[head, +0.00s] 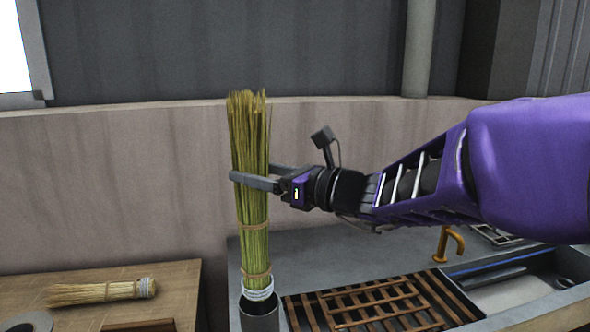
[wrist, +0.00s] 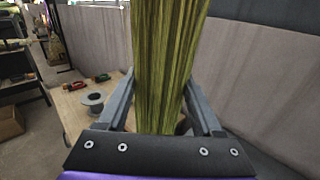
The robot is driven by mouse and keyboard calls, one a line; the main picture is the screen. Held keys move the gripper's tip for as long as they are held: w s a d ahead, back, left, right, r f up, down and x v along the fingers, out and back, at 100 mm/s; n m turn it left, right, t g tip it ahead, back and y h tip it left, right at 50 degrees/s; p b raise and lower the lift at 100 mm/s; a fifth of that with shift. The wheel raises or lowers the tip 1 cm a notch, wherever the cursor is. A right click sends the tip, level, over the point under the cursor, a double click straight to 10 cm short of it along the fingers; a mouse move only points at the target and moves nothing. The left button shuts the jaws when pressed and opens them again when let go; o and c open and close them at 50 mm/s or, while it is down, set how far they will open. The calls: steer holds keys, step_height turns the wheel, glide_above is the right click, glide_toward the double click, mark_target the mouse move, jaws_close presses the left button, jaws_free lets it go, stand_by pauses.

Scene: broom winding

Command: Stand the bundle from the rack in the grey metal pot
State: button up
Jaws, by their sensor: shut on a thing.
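The bundle (head: 252,205) is a tall sheaf of yellow-green straw, tied with tan bands and with a white wrapping at its lower end. It stands nearly upright. My gripper (head: 254,173) is shut on its upper middle, with a finger on each side; the wrist view shows the straw (wrist: 168,60) between both fingers. The grey metal pot (head: 259,321) is directly below the bundle, at the bottom edge of the head view. The bundle's white end is at the pot's rim; I cannot tell how far it is inside.
A slatted wooden rack (head: 375,304) lies right of the pot, beside a sink basin (head: 520,290) with an orange tap (head: 447,243). A wooden table (head: 170,279) at left holds a small hand broom (head: 102,291). A curved wall (head: 130,190) stands behind.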

mark_target(264, 222)
steer(key=shift+f+b, duration=1.95)
steer(key=shift+f, duration=2.8)
steer(key=o, duration=1.5)
steer(key=shift+c, duration=0.2)
steer(key=shift+d, duration=0.1)
